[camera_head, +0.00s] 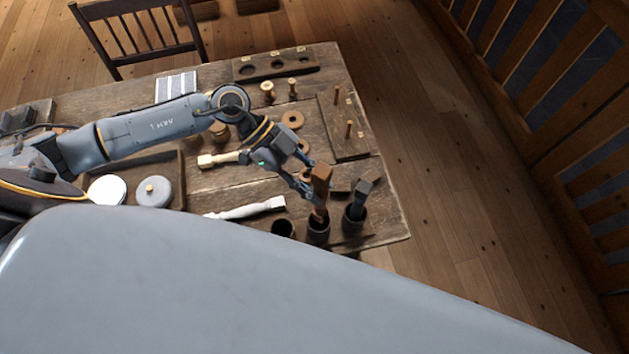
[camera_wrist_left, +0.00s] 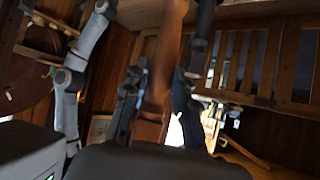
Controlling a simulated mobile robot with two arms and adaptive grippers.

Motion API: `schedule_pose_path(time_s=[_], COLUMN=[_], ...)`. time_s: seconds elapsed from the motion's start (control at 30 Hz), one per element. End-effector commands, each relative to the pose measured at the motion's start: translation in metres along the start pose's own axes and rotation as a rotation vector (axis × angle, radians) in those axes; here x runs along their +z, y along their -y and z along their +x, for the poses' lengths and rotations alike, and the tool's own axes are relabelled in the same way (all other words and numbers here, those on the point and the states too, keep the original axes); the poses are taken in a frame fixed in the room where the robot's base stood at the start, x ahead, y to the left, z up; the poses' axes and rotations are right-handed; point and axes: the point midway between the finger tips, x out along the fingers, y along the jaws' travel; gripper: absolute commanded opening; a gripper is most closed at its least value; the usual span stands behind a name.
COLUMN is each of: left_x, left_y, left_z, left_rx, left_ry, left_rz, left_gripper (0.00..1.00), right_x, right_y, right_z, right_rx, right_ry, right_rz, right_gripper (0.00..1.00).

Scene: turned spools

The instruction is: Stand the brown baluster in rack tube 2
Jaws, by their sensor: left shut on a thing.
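My left gripper (camera_head: 311,184) is shut on the brown baluster (camera_head: 321,177) and holds it upright. In the head view the baluster's lower end is at the mouth of the middle rack tube (camera_head: 318,234); how deep it sits inside, I cannot tell. In the left wrist view the brown baluster (camera_wrist_left: 163,75) runs between the two fingers (camera_wrist_left: 160,95). The left rack tube (camera_head: 283,228) looks empty. The right rack tube (camera_head: 353,222) holds a dark grey baluster (camera_head: 362,193). No tube numbers are readable. My right gripper does not show.
A white baluster (camera_head: 246,209) lies left of the tubes, and a cream one (camera_head: 222,158) lies farther back. A board with pegs (camera_head: 343,125) and a board with round holes (camera_head: 277,66) are on the wooden table (camera_head: 385,222). The table's right edge is close to the tubes.

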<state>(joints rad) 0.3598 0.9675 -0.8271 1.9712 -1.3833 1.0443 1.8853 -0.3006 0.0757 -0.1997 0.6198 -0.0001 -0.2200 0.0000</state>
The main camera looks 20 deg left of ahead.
Motion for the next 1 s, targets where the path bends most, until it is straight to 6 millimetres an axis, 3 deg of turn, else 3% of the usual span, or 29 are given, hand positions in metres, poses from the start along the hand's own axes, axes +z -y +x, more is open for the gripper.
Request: schedule_pose_path(time_s=[0.17, 1.0], left_x=[0.0056, 0.0066], left_y=[0.0001, -0.0005], left_z=[0.0046, 0.0034], left_rx=[0.0, 0.0], left_ry=[-0.001, -0.001], left_rz=[0.001, 0.0], left_gripper=[0.0, 0.0], right_x=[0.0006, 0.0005], right_y=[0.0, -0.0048], right_z=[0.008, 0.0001], right_rx=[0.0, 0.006], right_ry=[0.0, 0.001], right_rz=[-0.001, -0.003], right_gripper=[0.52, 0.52])
